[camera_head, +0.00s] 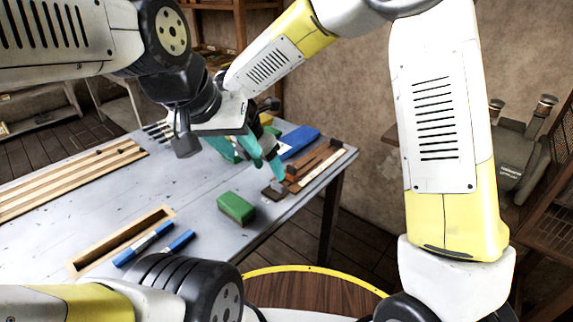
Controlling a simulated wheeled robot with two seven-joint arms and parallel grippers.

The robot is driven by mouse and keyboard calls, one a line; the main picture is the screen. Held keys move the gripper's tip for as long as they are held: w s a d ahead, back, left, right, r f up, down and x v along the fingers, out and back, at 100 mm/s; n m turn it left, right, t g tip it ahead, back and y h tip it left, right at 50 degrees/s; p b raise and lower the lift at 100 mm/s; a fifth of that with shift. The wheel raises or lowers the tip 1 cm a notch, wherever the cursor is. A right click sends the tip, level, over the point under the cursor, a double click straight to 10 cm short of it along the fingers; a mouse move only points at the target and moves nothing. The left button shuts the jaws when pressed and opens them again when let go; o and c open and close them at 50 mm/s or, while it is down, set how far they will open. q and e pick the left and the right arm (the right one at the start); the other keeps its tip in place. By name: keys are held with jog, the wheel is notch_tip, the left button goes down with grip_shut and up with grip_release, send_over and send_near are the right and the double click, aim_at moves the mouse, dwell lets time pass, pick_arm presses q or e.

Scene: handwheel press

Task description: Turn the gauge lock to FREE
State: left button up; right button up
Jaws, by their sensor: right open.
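A brown wooden fixture (316,163) with a pale strip along its side lies at the table's far right corner. A small dark brown block (274,190) with a grey piece on it sits at its near end. I cannot make out a gauge lock or any FREE marking. Teal fingers of my grippers overlap left of the fixture. My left gripper (228,149) is the higher one; its jaws are too overlapped to read. My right gripper (268,158) is open, with a fingertip close to the fixture's near end; contact cannot be told.
A green block (237,208) stands on the grey table (100,205); a blue block (298,141) lies behind the fixture. A wooden frame (98,258) and two blue sticks (143,244) lie at the front. Wooden slats (65,180) lie at left. The table's middle is clear.

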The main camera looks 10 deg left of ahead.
aim_at(277, 184)
jog(key=x, duration=0.7)
jog(key=shift+d+f, duration=0.1)
jog(key=shift+f, duration=0.05)
jog(key=shift+c, duration=0.2)
grip_shut()
